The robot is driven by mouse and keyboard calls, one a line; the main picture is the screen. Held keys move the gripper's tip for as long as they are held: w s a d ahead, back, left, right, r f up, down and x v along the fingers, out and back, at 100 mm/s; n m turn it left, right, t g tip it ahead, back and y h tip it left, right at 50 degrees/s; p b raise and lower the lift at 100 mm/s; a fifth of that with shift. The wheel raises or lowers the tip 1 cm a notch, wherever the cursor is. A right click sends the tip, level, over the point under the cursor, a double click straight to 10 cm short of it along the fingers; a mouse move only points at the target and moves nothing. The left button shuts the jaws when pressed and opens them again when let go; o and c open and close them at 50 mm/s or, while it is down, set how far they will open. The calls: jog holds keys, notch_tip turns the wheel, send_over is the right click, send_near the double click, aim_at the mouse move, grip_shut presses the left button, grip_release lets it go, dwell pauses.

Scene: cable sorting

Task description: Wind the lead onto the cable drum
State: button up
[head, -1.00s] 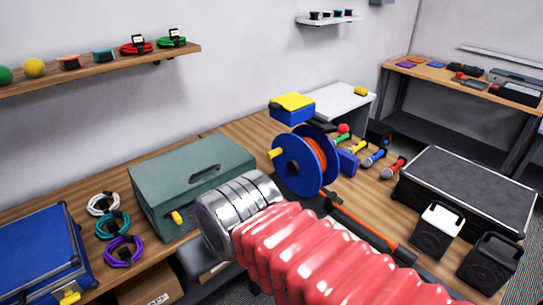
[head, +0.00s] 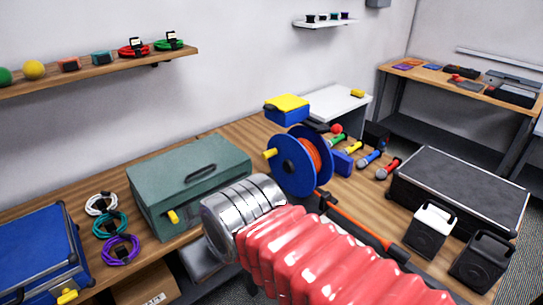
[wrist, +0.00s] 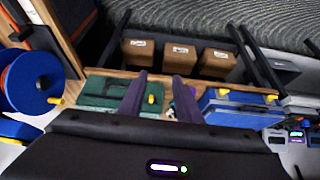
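The cable drum (head: 294,164) stands on the wooden bench in the head view, with blue flanges, orange cable wound between them and a yellow handle (head: 270,153) on its left side. The orange-red lead (head: 352,218) runs from the drum's foot along the bench to the lower right, partly behind my red arm. The drum also shows at the left of the wrist view (wrist: 30,80). My gripper (wrist: 159,76) shows two dark fingers, apart, with nothing between them. It points over the bench near the green toolbox, away from the drum. In the head view my arm hides the fingers.
The green toolbox (head: 190,180) stands left of the drum. Several coiled cables (head: 121,249) and a blue case (head: 40,255) lie further left. Microphones (head: 371,158), a black case (head: 460,188) and small speakers (head: 430,230) stand to the right. A blue-yellow box (head: 288,109) is behind the drum.

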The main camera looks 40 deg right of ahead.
jog(key=shift+d, duration=0.25)
jog(key=shift+o, duration=0.6)
jog(key=shift+o, duration=0.4)
jog(key=shift+w+d, duration=0.15)
jog(key=shift+w, duration=0.1)
jog(key=w+d+f+n+t+h, duration=0.25)
jog(key=w+d+n, duration=0.25)
jog(key=w+d, duration=0.6)
jog(key=w+d+f+n+t+h, duration=0.2)
jog(key=w+d+n+t+h, duration=0.15)
jog(key=w+d, duration=0.7)
jog(key=s+d+f+n+t, duration=0.1)
jog(key=d+n, duration=0.2)
jog(key=d, duration=0.2)
jog(key=s+d+f+n+t, duration=0.1)
jog(key=d+f+n+t, duration=0.1)
jog(key=d, duration=0.4)
jog(key=shift+f+n, duration=0.25)
jog(key=shift+n, duration=0.3)
